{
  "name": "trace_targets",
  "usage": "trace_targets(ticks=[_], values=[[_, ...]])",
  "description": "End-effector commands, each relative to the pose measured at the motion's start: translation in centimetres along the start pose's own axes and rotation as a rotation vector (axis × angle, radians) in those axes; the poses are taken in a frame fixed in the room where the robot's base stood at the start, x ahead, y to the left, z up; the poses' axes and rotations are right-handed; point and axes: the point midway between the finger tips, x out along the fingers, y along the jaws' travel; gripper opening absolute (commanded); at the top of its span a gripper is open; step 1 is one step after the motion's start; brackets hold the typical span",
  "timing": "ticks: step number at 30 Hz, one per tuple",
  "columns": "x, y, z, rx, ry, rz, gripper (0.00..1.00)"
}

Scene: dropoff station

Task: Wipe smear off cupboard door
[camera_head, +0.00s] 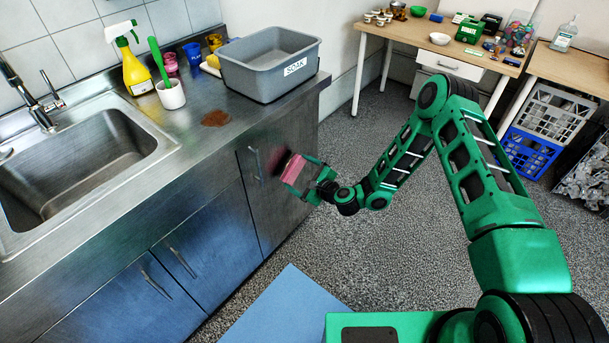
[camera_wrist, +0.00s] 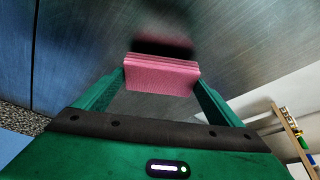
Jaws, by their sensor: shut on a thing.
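My gripper (camera_head: 306,178) is shut on a pink sponge (camera_head: 293,168). In the wrist view the sponge (camera_wrist: 162,75) sits between the two green fingers of my gripper (camera_wrist: 160,85). The sponge is held in front of the grey metal cupboard door (camera_head: 286,212) at the right end of the counter. A dark reddish smear (camera_head: 279,160) shows on the door, right beside the sponge. In the wrist view a dark blurred patch (camera_wrist: 165,25) lies just beyond the sponge. I cannot tell whether the sponge touches the door.
A brown spill (camera_head: 215,119) lies on the counter. A grey SOAK tub (camera_head: 268,85), a yellow spray bottle (camera_head: 133,65) and a white cup with a green-handled brush (camera_head: 170,95) stand behind it. Door handles stick out, one (camera_head: 255,163) left of the smear.

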Motion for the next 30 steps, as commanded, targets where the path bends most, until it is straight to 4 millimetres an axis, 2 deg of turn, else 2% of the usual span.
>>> trace_targets(ticks=[30], values=[[0.85,0.02,0.38,-0.001,-0.001,0.000,0.71]])
